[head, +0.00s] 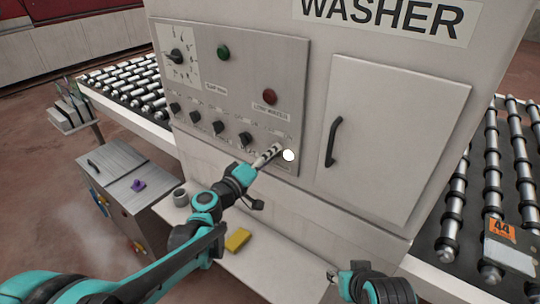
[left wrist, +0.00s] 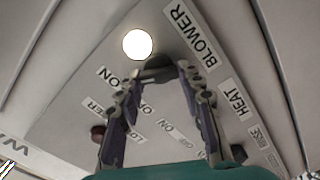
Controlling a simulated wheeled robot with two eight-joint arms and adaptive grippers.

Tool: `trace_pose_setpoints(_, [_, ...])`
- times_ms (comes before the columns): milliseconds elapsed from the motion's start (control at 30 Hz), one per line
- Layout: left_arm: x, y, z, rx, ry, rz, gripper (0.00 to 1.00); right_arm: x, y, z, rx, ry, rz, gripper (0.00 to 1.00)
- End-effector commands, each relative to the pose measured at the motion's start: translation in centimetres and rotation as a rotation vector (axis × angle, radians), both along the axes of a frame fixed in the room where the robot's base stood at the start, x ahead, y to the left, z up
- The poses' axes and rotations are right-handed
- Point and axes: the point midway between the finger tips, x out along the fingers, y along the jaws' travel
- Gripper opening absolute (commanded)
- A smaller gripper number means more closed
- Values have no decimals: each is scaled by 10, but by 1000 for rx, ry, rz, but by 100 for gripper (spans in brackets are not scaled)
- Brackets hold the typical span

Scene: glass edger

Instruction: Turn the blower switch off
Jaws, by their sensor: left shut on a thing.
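The blower switch (left wrist: 158,62) is a dark knob beside the BLOWER label (left wrist: 195,38) in the left wrist view. My left gripper (left wrist: 159,76) is shut on it, with a finger on each side. In the head view my left gripper (head: 274,153) reaches the lower right of the grey control panel (head: 215,75) and hides the switch there. A bright white disc (head: 288,155) shows right beside the fingertips; it also shows in the left wrist view (left wrist: 137,43). The knob's exact angle is hard to read. My right gripper (head: 343,275) is low, away from the panel; its jaws are unclear.
Several black knobs (head: 218,128) line the panel left of my left gripper. A green button (head: 223,52) and a red button (head: 269,96) sit above. A cabinet door with a black handle (head: 333,142) is to the right. A yellow sponge-like block (head: 238,239) lies on the ledge below.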

Motion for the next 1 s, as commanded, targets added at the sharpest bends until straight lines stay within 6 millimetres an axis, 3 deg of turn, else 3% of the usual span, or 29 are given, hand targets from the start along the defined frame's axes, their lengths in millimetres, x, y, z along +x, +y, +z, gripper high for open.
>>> trace_pose_setpoints(1000, [0,0,-4,-727,530,-1,8,0,0,8,0,0,0,40])
